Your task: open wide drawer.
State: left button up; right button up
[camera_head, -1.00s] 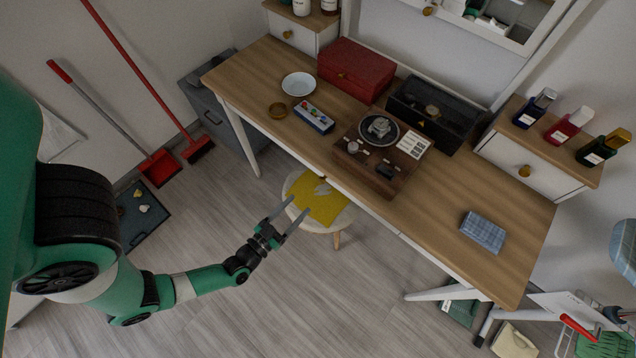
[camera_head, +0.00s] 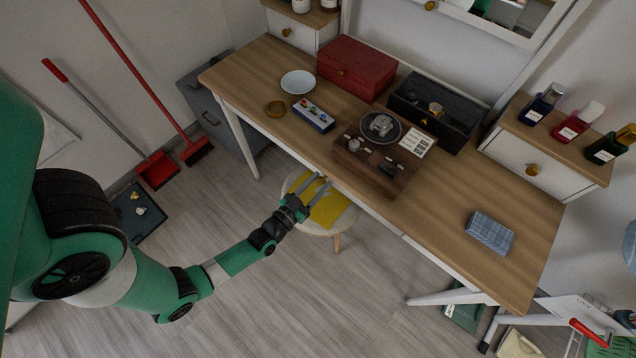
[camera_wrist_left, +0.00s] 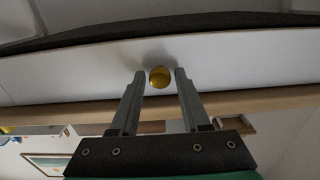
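The wide drawer's white front (camera_wrist_left: 70,75) runs under the desk's wooden edge and fills the left wrist view. Its round gold knob (camera_wrist_left: 160,77) shows there between my finger ends. In the head view the desk top (camera_head: 440,210) hides the knob and most of the drawer front. My left gripper (camera_head: 318,188) is open, at the desk's front edge above the stool. It also shows in the left wrist view (camera_wrist_left: 157,82), with one finger on each side of the knob and visible gaps. The drawer appears shut. My right gripper is not in view.
A stool with a yellow cloth (camera_head: 330,208) stands just below my left gripper. On the desk are a brown wooden box (camera_head: 375,165), a red box (camera_head: 355,68), a black case (camera_head: 435,110) and a blue cloth-like block (camera_head: 489,233). The floor in front is clear.

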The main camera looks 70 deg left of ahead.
pick_arm(q)
grip_shut()
dwell(1.1)
